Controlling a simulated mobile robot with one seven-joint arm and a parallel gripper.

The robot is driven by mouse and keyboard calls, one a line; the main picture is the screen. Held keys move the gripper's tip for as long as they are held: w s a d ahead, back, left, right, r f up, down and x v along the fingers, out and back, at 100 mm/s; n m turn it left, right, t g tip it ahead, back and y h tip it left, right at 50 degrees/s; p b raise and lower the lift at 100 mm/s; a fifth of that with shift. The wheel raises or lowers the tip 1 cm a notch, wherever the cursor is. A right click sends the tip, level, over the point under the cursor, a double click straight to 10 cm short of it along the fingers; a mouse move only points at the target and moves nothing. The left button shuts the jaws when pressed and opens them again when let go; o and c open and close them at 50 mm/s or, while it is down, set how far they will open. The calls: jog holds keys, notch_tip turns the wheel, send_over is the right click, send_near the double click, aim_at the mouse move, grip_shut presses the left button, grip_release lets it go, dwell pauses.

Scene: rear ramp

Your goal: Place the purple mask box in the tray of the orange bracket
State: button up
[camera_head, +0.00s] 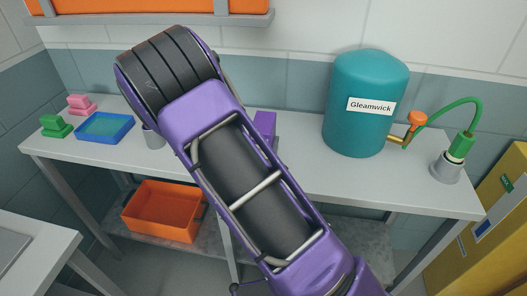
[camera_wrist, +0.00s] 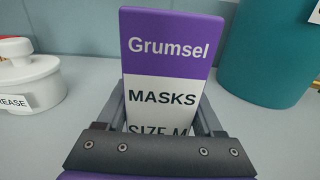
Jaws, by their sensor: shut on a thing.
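The mask box (camera_wrist: 172,60) is upright in the wrist view, purple above and white below, with the words "Grumsel", "MASKS" and "SIZE M". My gripper (camera_wrist: 163,108) is shut on it, one finger at each side. Its lower part is hidden by the gripper, so I cannot tell if it touches the bench. In the head view, a purple block (camera_head: 265,124) beside my arm appears to be this box; my arm hides the gripper there.
A teal tank (camera_head: 364,115) labelled "Gleamwick" stands right on the bench (camera_head: 335,185), near a green hose (camera_head: 470,105). A blue tray (camera_head: 105,128) and pink and green items lie left. A white lidded pot (camera_wrist: 28,80) is left of the box. An orange bin (camera_head: 162,228) sits below.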

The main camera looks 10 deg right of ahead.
jog(key=shift+f, duration=1.65)
jog(key=shift+f+b, duration=0.1)
jog(key=shift+b, duration=0.2)
jog(key=o, duration=1.5)
